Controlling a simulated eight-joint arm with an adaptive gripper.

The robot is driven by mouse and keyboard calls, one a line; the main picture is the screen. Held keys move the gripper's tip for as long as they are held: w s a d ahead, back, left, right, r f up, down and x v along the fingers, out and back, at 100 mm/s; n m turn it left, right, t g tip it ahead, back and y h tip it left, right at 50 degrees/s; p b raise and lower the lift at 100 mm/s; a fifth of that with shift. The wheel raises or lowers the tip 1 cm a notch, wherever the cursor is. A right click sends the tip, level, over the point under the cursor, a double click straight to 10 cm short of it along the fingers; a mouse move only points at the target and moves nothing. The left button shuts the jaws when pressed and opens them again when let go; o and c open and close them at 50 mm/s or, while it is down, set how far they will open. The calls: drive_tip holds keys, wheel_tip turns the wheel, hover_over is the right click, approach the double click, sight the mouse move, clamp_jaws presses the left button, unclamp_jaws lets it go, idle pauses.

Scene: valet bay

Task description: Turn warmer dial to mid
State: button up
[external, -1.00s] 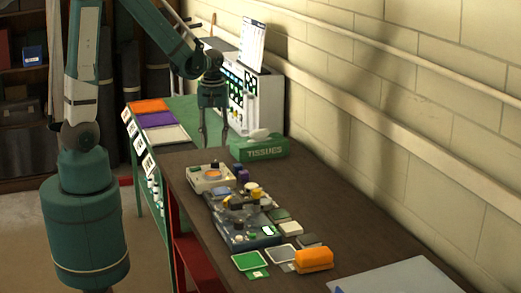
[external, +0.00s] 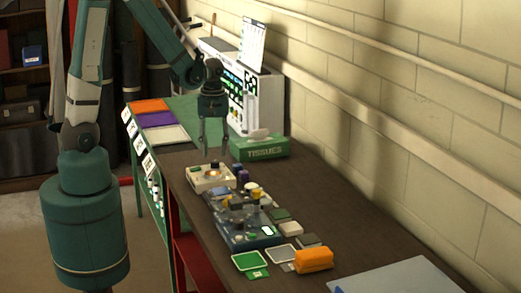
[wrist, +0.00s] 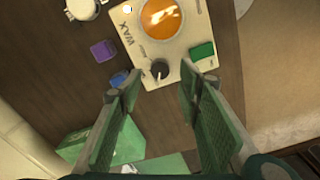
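The wax warmer (external: 206,186) is a cream box on the dark bench, below my gripper (external: 213,152) in the external view. The wrist view shows the warmer (wrist: 190,45) marked "WAX", with a round orange wax pot (wrist: 161,17) and a green patch (wrist: 202,52) at a corner. Its dial (wrist: 159,70) is a dark round knob with a light pointer mark, near the box edge. My gripper (wrist: 158,85) is open, its two fingers apart on either side of the dial in the picture. It is empty and appears above the dial, not touching it.
A green tissue box (external: 259,148) stands behind the warmer. A purple block (wrist: 103,50) and a blue item (wrist: 119,79) lie beside the warmer. A tray of several small items (external: 248,238) and an orange case (external: 314,260) are nearer the front.

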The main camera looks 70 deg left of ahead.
sight(215, 161)
drive_tip(key=shift+f, duration=2.1)
drive_tip(key=shift+c, duration=0.6)
drive_tip(key=c, duration=0.8)
